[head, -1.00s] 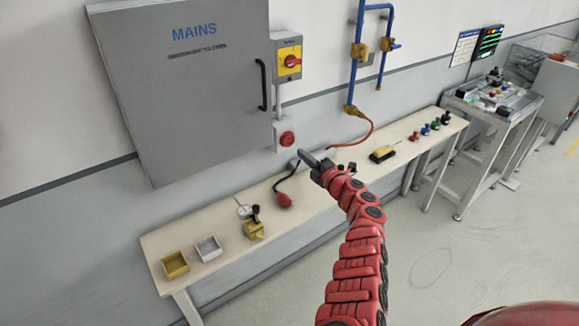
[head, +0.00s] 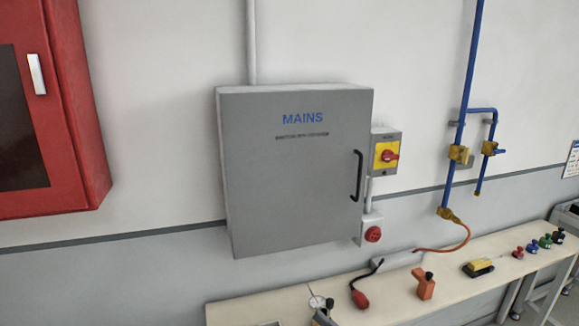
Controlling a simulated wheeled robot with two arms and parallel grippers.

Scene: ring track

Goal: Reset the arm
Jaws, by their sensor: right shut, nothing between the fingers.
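My right gripper (head: 323,319) shows only as a small dark grey tip at the bottom edge of the head view. It is shut and holds nothing. It appears in front of the stand with the dial gauge (head: 316,301), at the near left part of the bench, and covers part of it. I cannot tell how far apart they are. The rest of my right arm is below the picture. My left gripper is not in view.
The bench (head: 390,299) carries a red plug (head: 360,299), an orange block (head: 425,288), a yellow device (head: 478,268) and several coloured knobs. A red cabinet (head: 75,90) hangs left.

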